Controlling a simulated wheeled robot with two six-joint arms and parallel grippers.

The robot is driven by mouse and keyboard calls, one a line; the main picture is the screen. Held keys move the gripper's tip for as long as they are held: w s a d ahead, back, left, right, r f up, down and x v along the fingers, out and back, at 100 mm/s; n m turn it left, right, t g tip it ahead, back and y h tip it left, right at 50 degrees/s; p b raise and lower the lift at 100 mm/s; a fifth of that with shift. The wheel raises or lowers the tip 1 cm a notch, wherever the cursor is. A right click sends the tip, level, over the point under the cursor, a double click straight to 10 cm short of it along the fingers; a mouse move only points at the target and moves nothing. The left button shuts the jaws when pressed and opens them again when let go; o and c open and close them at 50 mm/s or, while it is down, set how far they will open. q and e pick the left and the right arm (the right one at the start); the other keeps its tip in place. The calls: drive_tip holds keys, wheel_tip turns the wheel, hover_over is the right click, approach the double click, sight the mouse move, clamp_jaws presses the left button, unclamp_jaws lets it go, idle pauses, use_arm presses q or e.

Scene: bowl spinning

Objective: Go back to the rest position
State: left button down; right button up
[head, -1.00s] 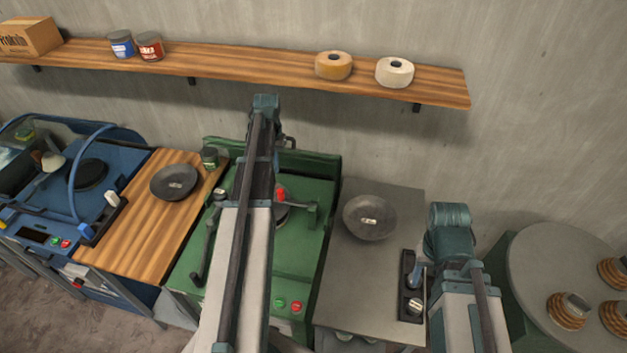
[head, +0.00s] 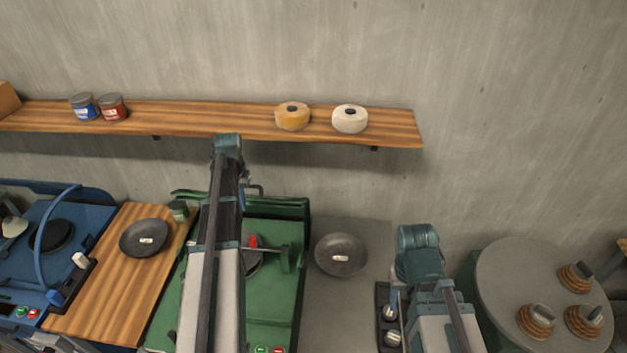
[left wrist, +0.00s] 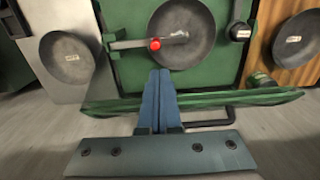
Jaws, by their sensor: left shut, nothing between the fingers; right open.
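My left arm reaches up over the green machine (head: 270,310) in the head view, and its fingers are hidden there. In the left wrist view my left gripper (left wrist: 157,75) is shut and empty, its blue fingers together above the green machine's edge. A dark bowl (left wrist: 180,20) sits on that machine beside a red knob (left wrist: 155,44), apart from the fingers. My right arm rises at the right of the grey table in the head view. Its gripper fingers cannot be made out.
One dark bowl (head: 144,238) lies on the wooden counter (head: 95,290), another (head: 341,255) on the grey table (head: 340,310). A wooden shelf (head: 200,118) carries jars and two rolls. A round grey table (head: 510,285) holds several wood-ringed pieces at the right. A blue machine (head: 60,265) stands left.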

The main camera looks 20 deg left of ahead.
use_arm(q)
drive_tip(key=s+d+f+m+b, duration=0.2)
drive_tip(key=d+f+b, duration=0.4)
drive_tip(key=d, duration=0.6)
drive_tip(key=s+d+f+m+b, duration=0.1)
drive_tip(key=s+d+f+b, duration=0.3)
drive_tip(key=d, duration=0.9)
drive_tip(key=s+d+f+m+b, duration=0.1)
drive_tip(key=s+d+f+b, duration=0.3)
drive_tip(key=d, duration=0.3)
drive_tip(key=s+d+f+m+y+b, duration=0.1)
drive_tip(key=s+d+f+m+b, duration=0.1)
drive_tip(key=s+d+f+b, duration=0.3)
drive_tip(key=s+d, duration=0.1)
drive_tip(key=d, duration=0.2)
drive_tip(key=shift+m, duration=0.3)
